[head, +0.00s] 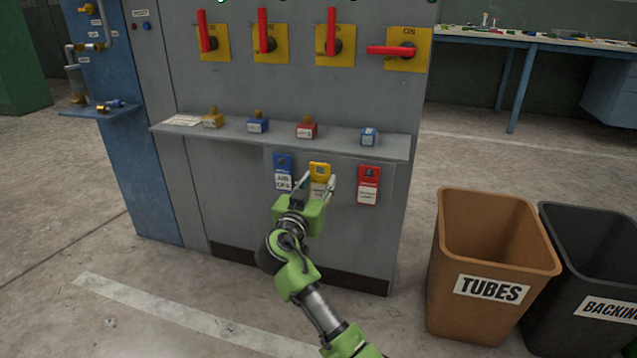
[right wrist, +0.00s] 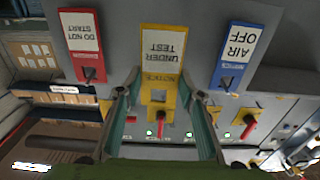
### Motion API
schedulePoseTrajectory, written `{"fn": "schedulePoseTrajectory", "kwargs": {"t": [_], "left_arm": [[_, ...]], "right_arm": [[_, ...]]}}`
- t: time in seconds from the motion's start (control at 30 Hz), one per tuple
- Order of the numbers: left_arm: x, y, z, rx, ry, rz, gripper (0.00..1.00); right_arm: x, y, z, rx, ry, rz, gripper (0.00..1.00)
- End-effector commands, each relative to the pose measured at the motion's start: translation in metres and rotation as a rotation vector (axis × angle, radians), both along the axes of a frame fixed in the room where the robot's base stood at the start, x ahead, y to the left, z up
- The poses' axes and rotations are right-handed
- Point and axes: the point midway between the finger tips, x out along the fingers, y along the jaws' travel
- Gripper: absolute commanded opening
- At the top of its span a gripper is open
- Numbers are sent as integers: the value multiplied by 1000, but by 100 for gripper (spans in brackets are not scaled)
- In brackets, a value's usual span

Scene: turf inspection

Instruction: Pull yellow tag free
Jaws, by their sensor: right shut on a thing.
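The yellow tag (head: 319,171) hangs on the front of the grey cabinet, between a blue tag (head: 283,172) and a red tag (head: 368,185). In the right wrist view the yellow tag (right wrist: 160,60) reads "UNDER TEST" and "NOTICE", upside down. My right gripper (head: 317,186) is at the yellow tag, its fingers on either side of it. In the right wrist view my right gripper (right wrist: 160,97) is shut on the tag's yellow end, near its square hole. My left gripper is not in view.
A ledge (head: 380,145) with several padlocks juts out above the tags. Red switch handles on yellow plates (head: 270,45) sit higher up. A brown bin (head: 490,240) marked "TUBES" and a black bin (head: 590,270) stand at the right. Open floor lies at the left.

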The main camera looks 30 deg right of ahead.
Motion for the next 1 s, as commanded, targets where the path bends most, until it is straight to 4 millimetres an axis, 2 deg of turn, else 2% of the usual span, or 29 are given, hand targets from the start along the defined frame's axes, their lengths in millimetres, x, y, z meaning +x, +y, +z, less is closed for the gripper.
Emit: {"fn": "schedulePoseTrajectory", "kwargs": {"t": [0.23, 0.7, 1.0], "left_arm": [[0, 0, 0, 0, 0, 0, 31], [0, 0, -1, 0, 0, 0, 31], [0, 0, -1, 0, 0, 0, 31]], "right_arm": [[-2, 3, 0, 1, -1, 1, 13], [-26, 31, -1, 1, 0, 1, 13], [-33, 38, 0, 1, -1, 0, 13]]}}
